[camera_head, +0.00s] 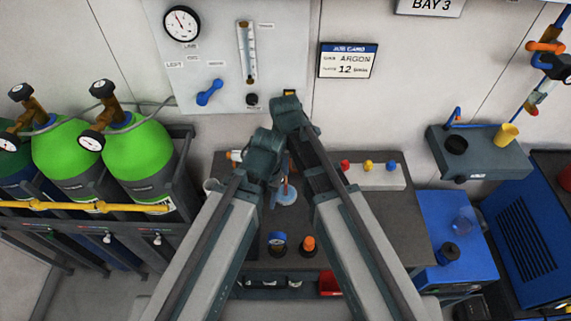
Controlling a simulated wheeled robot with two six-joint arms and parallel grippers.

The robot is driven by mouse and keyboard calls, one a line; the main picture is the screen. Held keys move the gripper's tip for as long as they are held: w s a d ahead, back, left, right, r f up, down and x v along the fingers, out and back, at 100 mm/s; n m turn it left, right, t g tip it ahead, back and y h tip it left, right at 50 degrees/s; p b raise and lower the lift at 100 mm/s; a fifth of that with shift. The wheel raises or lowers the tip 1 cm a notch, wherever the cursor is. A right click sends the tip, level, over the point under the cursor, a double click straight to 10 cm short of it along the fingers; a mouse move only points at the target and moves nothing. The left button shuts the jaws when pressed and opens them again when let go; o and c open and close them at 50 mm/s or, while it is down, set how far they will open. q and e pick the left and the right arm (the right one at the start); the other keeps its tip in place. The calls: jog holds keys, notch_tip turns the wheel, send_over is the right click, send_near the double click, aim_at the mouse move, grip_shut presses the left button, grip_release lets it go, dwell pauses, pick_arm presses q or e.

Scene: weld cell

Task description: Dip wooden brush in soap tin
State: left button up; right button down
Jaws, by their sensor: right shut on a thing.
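A small round dish with a pale blue inside, likely the soap tin (287,197), stands on the dark bench. It shows between my two raised arms, and part of its rim is hidden. My right gripper (283,184) is mostly hidden behind the arm joints, low over the bench and close to the tin. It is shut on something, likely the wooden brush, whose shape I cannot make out. Whether it touches the tin's contents I cannot tell. My left arm bends at the upper left of the tin, and its gripper is hidden.
On the bench (385,215) are a blue gauge (277,241), an orange-topped fitting (308,244), and a pale block with red, yellow and blue knobs (372,176). Green gas cylinders (140,155) are farther left.

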jog(key=shift+f+b, duration=0.5)
jog(key=shift+b, duration=0.1)
dwell(1.9)
jog(key=shift+r, duration=0.1)
jog(key=shift+r+p, duration=0.25)
jog(key=shift+p, duration=0.15)
notch_tip(320, 180, up, 6)
jog(key=p, duration=0.6)
jog(key=shift+r, duration=0.2)
jog(key=shift+f, duration=0.15)
notch_tip(320, 180, down, 7)
jog(key=b, duration=0.6)
jog(key=shift+b, duration=0.4)
jog(key=shift+r, duration=0.25)
